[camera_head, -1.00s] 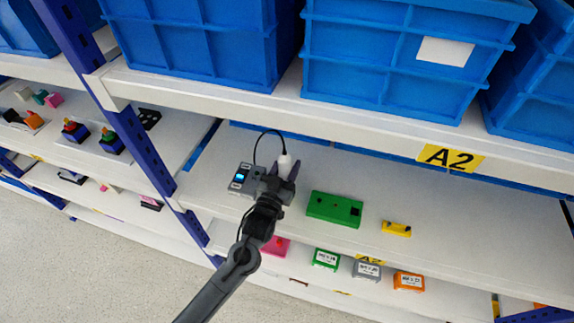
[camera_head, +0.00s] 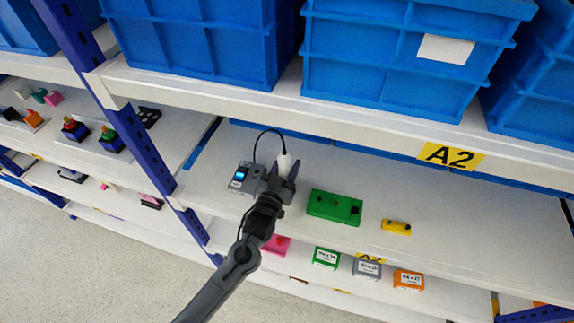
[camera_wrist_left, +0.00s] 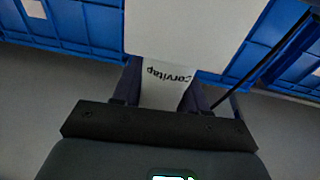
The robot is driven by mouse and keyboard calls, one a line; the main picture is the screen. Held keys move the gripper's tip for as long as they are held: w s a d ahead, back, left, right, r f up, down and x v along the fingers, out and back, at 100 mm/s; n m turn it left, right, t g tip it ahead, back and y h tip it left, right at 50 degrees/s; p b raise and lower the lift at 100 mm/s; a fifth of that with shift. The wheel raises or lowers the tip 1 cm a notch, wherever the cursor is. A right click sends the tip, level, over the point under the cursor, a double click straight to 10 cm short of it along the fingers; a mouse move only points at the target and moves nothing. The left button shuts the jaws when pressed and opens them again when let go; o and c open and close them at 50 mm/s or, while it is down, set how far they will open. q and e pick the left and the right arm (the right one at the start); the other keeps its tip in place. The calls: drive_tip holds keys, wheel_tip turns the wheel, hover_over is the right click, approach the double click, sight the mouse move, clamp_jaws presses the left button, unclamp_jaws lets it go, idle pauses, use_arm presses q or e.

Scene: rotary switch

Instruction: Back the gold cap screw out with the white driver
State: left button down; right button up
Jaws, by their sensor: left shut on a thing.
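The white driver (camera_head: 284,163) stands on the upper open shelf, with a black cable looping from its top. My left gripper (camera_head: 281,172) is shut on the driver's body. The left wrist view shows the white driver (camera_wrist_left: 165,88) between the fingers, marked with the word "Corvitap". A green block (camera_head: 334,207) with dark openings on top lies right of the gripper. I cannot make out the gold cap screw in either view. The driver's tip is hidden. My right gripper is not in view.
A grey box with a blue-lit display (camera_head: 241,174) sits left of the gripper. A small yellow piece (camera_head: 397,227) lies right of the green block. Blue bins (camera_head: 400,60) fill the shelf above. The shelf surface to the right is mostly clear.

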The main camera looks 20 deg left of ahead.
use_arm(q)
drive_tip(key=c, duration=0.5)
unclamp_jaws()
drive_tip(key=shift+f, duration=0.15)
drive_tip(key=shift+s+f, duration=0.1)
drive_tip(key=shift+s, duration=0.5)
drive_tip(key=s+b, duration=0.1)
drive_tip(key=s, duration=0.8)
drive_tip(key=shift+s+a+f, duration=0.15)
drive_tip(key=shift+s+f, duration=0.1)
drive_tip(key=shift+f, duration=0.2)
